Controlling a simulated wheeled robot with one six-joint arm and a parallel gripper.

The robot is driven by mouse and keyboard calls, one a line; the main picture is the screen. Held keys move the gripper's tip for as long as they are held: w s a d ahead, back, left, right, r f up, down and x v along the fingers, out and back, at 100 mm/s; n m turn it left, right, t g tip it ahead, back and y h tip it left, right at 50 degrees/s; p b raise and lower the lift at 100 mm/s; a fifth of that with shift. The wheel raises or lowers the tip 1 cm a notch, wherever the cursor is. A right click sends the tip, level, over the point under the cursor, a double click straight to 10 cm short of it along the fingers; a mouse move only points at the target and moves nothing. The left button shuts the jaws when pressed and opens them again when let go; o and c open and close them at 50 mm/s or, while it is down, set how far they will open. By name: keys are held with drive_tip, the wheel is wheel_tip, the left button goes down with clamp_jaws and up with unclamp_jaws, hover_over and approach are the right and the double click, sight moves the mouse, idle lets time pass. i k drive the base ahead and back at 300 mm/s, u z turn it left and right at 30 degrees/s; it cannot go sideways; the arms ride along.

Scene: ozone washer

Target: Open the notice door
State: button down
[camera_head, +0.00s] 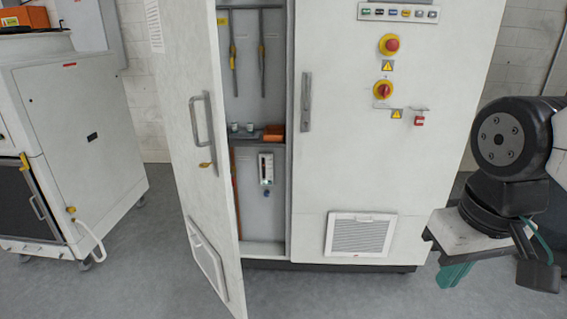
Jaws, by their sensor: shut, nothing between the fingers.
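The notice door (185,130) is the white left door of the tall cabinet, with a printed notice (154,25) near its top. It stands swung outward, partly open, and the cabinet's inside shows between it and the right door. Its grey handle (203,122) has a yellow key or tag (206,165) just below it. My gripper (455,273), with teal fingers, is at the lower right, in front of the cabinet's right side. It is shut and empty, well away from the notice door and its handle.
The right door (345,165) is closed, with a handle (306,101), red-yellow switches (389,44) and a vent (360,235). Inside are hanging hoses (233,60) and an orange item (273,132). A white machine (85,125) stands at left. Grey floor (140,275) is free in front.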

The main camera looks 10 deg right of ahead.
sight(183, 34)
drive_tip(key=u, duration=0.05)
drive_tip(key=i, duration=1.25)
drive_tip(key=u, duration=0.8)
